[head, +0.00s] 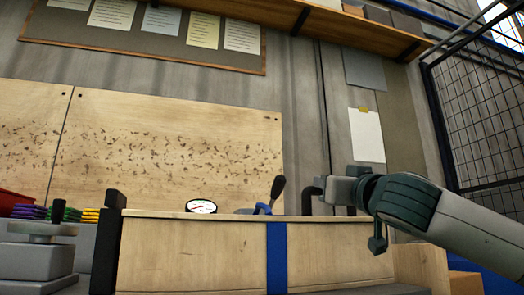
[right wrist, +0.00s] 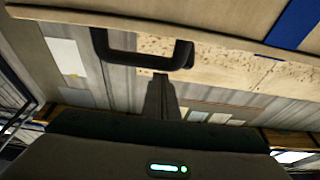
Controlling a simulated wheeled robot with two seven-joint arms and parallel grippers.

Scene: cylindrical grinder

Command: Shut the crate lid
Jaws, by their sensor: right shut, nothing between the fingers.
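A pale wooden panel with a blue band, which looks like part of the crate (head: 195,255), fills the lower middle of the head view. I cannot tell for certain whether this face is the lid or a side wall. A black handle (head: 311,197) rises above its top edge near the right end. My right gripper (head: 335,189) is shut and empty, just right of the handle. In the right wrist view the handle (right wrist: 142,62) hangs from the wooden panel (right wrist: 190,22), just beyond the fingertips (right wrist: 160,82). Contact is unclear. My left gripper is not visible.
A round gauge (head: 201,207) and a lever with a blue base (head: 270,195) show behind the panel. Grey equipment (head: 35,258) and coloured stacks (head: 62,214) stand at left. A mesh fence (head: 485,120) is at right. A shelf (head: 330,22) hangs above.

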